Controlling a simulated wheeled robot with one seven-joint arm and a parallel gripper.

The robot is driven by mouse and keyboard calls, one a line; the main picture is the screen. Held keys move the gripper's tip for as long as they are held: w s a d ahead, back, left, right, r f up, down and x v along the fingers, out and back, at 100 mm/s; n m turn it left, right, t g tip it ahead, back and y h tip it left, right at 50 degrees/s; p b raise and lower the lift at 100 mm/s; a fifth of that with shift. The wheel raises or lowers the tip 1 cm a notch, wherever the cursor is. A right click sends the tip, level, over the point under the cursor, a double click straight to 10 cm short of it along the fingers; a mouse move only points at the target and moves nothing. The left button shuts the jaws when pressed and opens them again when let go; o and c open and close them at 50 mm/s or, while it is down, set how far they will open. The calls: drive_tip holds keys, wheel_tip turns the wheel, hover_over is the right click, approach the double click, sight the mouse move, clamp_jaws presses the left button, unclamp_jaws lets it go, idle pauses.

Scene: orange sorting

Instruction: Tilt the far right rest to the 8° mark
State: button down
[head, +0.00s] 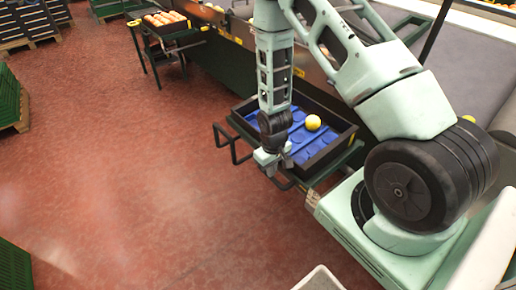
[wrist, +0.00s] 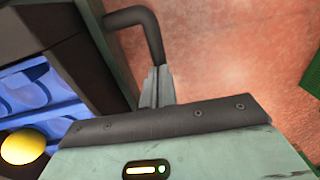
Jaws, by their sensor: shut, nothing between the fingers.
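A dark green rest (head: 223,133) with bar handles stands at the centre right in the head view. It bears a black crate (head: 340,146) with a blue dimpled liner and one yellow fruit (head: 313,122). My gripper (head: 270,170) is low at the rest's front side, shut and empty. In the wrist view my fingertips (wrist: 155,84) are together beside a dark bent handle bar (wrist: 133,17); I cannot tell whether they touch it. The crate wall (wrist: 92,62) is left of them. I can read no degree mark or tilt angle.
Another green rest (head: 150,62) with a crate of orange fruit (head: 165,18) stands at the back left. A dark conveyor side (head: 225,60) runs behind both. Green crates (head: 8,95) stand at the left edge. The red floor (head: 110,170) is clear on the left.

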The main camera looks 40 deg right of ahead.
drive_tip(key=shift+f+b, duration=0.3)
drive_tip(key=shift+f, duration=0.15)
idle(0.3)
wheel_tip(320, 180, up, 9)
drive_tip(key=p, duration=0.7)
idle(0.4)
drive_tip(key=shift+r, duration=0.1)
idle(0.3)
drive_tip(key=s+a+r+n+y, duration=0.1)
drive_tip(key=s+a+r+n, duration=0.15)
drive_tip(key=a+r, duration=1.35)
drive_tip(key=s+a+r+n, duration=0.2)
drive_tip(key=s+a+r, duration=0.1)
drive_tip(key=s+r, duration=0.3)
drive_tip(key=s+a+r+n, duration=0.2)
drive_tip(key=s+a+r, duration=0.1)
drive_tip(key=s+r, duration=0.4)
drive_tip(key=shift+s+a+r+n, duration=0.25)
drive_tip(key=shift+s+n, duration=0.1)
drive_tip(key=shift+s, duration=0.8)
